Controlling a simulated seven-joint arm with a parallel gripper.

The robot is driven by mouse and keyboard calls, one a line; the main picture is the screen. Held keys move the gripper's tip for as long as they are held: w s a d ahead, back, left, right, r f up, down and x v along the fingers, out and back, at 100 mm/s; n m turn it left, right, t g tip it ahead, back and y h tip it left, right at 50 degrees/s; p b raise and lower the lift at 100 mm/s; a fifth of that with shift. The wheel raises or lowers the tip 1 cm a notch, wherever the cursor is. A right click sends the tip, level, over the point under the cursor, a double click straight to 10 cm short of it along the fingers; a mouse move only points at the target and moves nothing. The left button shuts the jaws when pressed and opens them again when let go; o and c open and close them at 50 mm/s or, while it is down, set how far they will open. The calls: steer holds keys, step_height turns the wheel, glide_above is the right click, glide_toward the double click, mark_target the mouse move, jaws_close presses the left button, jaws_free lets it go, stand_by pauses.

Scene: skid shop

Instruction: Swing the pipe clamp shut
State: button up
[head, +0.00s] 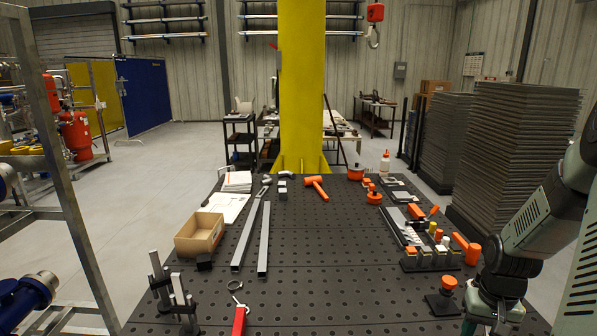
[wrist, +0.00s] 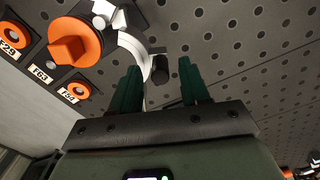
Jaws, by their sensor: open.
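A curved silver-white band (wrist: 134,48), which looks like part of the pipe clamp, shows in the wrist view just beyond my fingertips. A dark cylindrical end (wrist: 160,70) sits beside it. My gripper (wrist: 160,64) is open, with its two dark green fingers apart. The band curves down near the left finger. I see nothing clearly held between the fingers, and cannot tell whether either finger touches the band. In the head view I cannot clearly make out the clamp; my arm stands at the right edge of the table.
Orange round parts with labels (wrist: 75,40) lie left of my fingers in the wrist view. The perforated black table (head: 330,270) holds an orange mallet (head: 317,186), a cardboard box (head: 200,234), two metal bars (head: 264,240) and a labelled block row (head: 430,262). Its front middle is mostly clear.

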steer(key=c, duration=0.8)
steer(key=shift+d, duration=0.15)
steer(key=shift+w+d, duration=0.2)
steer(key=shift+d, duration=0.55)
steer(key=shift+d, duration=0.85)
